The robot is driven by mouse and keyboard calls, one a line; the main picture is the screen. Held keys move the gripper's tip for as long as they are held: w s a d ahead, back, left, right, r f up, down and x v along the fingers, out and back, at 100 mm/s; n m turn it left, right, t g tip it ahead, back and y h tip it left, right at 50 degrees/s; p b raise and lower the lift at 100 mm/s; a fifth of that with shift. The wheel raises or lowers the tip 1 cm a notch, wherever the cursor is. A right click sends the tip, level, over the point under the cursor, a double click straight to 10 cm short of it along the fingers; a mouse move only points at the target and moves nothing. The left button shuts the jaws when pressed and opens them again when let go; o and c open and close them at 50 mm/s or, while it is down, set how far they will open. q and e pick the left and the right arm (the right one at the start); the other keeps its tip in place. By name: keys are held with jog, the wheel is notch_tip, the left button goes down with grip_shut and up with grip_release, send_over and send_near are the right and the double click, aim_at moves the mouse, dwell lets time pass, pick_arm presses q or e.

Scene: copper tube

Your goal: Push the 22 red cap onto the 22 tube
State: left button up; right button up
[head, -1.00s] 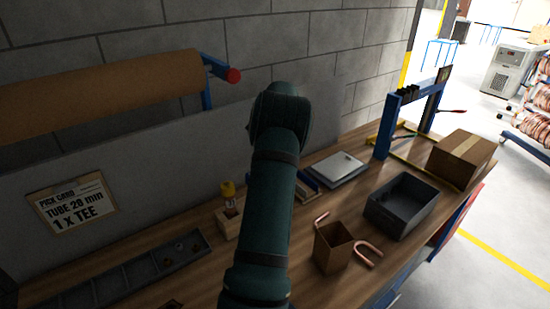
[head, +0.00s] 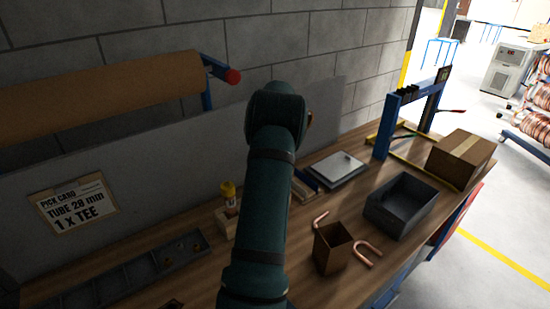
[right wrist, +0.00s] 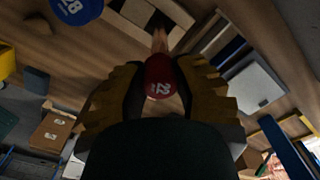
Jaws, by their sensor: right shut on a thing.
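The red cap (right wrist: 160,76), marked 22, sits between the fingers of my right gripper (right wrist: 158,88) in the right wrist view. The gripper is shut on it. A copper tube (right wrist: 160,40) shows just beyond the cap, roughly in line with it, at a wooden block (right wrist: 136,12). The cap covers the near part of the tube, so I cannot tell whether the cap is on the tube's end or only near it. My left gripper is not in view.
A blue cap (right wrist: 76,8), marked 28, is at the wrist view's top left. A grey sectioned tray (head: 140,272), brown box (head: 332,250) and dark bin (head: 402,202) are on the bench.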

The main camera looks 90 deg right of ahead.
jog(key=shift+f+b, duration=0.85)
jog(key=shift+f, duration=1.1)
jog(key=o, duration=0.8)
jog(key=shift+c, duration=0.2)
jog(key=shift+r, duration=0.15)
notch_tip(320, 180, up, 12)
jog(key=shift+f, duration=0.1)
jog(key=shift+s, duration=0.1)
